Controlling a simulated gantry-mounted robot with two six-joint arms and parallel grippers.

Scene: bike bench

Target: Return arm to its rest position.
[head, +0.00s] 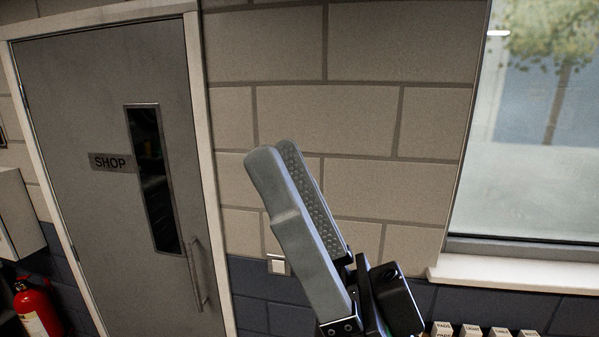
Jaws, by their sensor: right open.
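My right gripper (278,150) stands in the middle of the head view, raised in front of the block wall. One finger shows a dotted inner pad. My left gripper is not in view.
A grey door (80,130) marked SHOP stands at the left, with a red fire extinguisher (36,308) at lower left. A window (530,140) with a white sill is at the right. Several small labelled boxes (470,331) show at the bottom right.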

